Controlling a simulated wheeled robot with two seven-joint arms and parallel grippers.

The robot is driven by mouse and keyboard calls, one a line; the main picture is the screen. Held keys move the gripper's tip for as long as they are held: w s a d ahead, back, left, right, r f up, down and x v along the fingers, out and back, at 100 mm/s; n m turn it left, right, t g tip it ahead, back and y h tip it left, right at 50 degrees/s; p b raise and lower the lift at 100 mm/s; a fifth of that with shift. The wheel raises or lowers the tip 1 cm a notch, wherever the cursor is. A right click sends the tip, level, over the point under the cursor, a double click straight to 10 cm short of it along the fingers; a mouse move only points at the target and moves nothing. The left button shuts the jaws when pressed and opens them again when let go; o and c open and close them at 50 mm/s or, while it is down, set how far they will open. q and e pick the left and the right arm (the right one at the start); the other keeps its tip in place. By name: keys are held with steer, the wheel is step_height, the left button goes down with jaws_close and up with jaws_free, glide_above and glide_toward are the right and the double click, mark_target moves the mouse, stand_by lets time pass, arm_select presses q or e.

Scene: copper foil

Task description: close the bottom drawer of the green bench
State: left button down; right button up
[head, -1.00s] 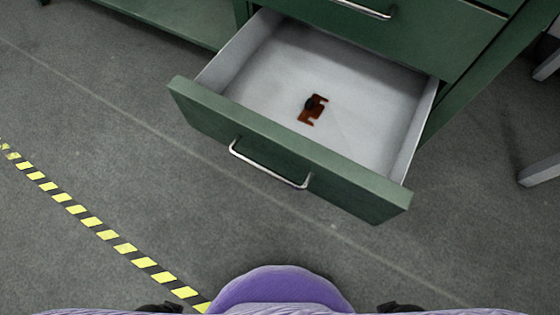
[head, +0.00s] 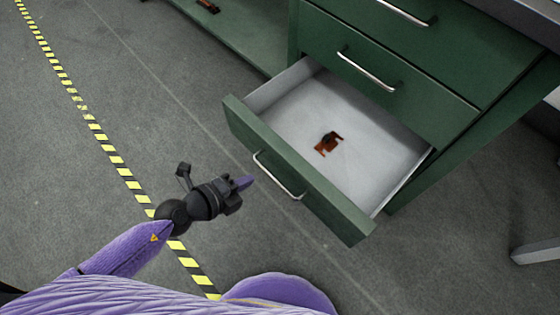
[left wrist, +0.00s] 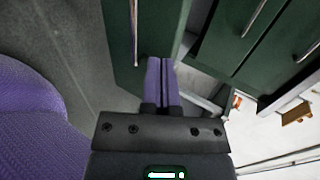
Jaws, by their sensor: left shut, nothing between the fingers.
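The bottom drawer (head: 300,172) of the green bench (head: 455,60) is pulled well out, and its grey inside shows. Its silver bar handle (head: 277,178) is on the green front. A small orange-brown part with a dark piece on it (head: 328,143) lies on the drawer floor. My left gripper (head: 247,182) is shut and empty, just left of the drawer front near the handle; I cannot tell whether it touches. In the left wrist view the shut purple fingers (left wrist: 161,80) point towards the green drawer front (left wrist: 135,45). My right gripper is not in view.
The drawers above (head: 390,65) look shut, with silver handles. An open green shelf (head: 225,35) at the upper left holds a brown object (head: 208,6). Yellow-black tape (head: 98,138) crosses the grey floor. A grey leg (head: 535,251) stands at right. Floor left of the drawer is clear.

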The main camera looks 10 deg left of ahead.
mark_target(283, 159)
arm_select(q)
steer(key=b+x, duration=0.1)
steer(key=x, duration=0.3)
steer(key=r+b+x, duration=0.1)
steer(key=x, duration=0.3)
steer(key=shift+w+d+b, duration=0.2)
steer(key=shift+w+b, duration=0.05)
steer(key=shift+b, duration=0.1)
steer(key=shift+w+d+r, duration=0.1)
steer(key=shift+w+d, duration=0.15)
steer(key=shift+w, duration=0.2)
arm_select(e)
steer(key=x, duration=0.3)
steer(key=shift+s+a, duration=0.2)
arm_select(q)
steer(key=shift+d+r, duration=0.1)
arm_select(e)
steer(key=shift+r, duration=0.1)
